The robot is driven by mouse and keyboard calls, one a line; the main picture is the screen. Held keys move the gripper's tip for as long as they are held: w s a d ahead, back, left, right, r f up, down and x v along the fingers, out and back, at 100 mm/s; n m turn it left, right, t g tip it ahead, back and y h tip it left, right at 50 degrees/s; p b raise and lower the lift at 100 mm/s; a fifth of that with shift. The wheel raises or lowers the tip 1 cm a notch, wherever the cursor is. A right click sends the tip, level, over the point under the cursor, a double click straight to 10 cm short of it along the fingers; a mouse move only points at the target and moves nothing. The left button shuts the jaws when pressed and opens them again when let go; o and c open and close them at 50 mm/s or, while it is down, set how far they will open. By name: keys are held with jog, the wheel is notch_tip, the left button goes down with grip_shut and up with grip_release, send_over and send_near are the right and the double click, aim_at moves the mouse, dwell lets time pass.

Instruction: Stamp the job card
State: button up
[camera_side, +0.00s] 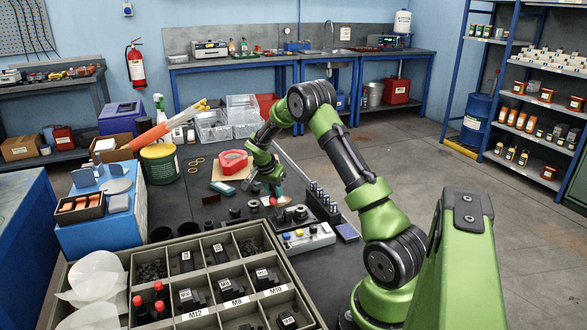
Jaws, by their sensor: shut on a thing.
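My gripper (271,190) is at the middle of the dark bench, fingers pointing down, just left of a rack of dark upright parts. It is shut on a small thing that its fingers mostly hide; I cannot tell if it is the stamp. Small red and teal patches show at the fingertips. A blue-grey flat piece (347,231) lies to the right, by the rack. I cannot tell which of these is the job card.
The rack of dark parts (322,205) and a grey box with coloured buttons (306,238) stand close to my gripper. A red object (233,162) lies behind the pale card. A divided parts tray (203,314) fills the front; a green tin (160,165) stands left.

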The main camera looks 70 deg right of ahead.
jog(key=shift+r, duration=3)
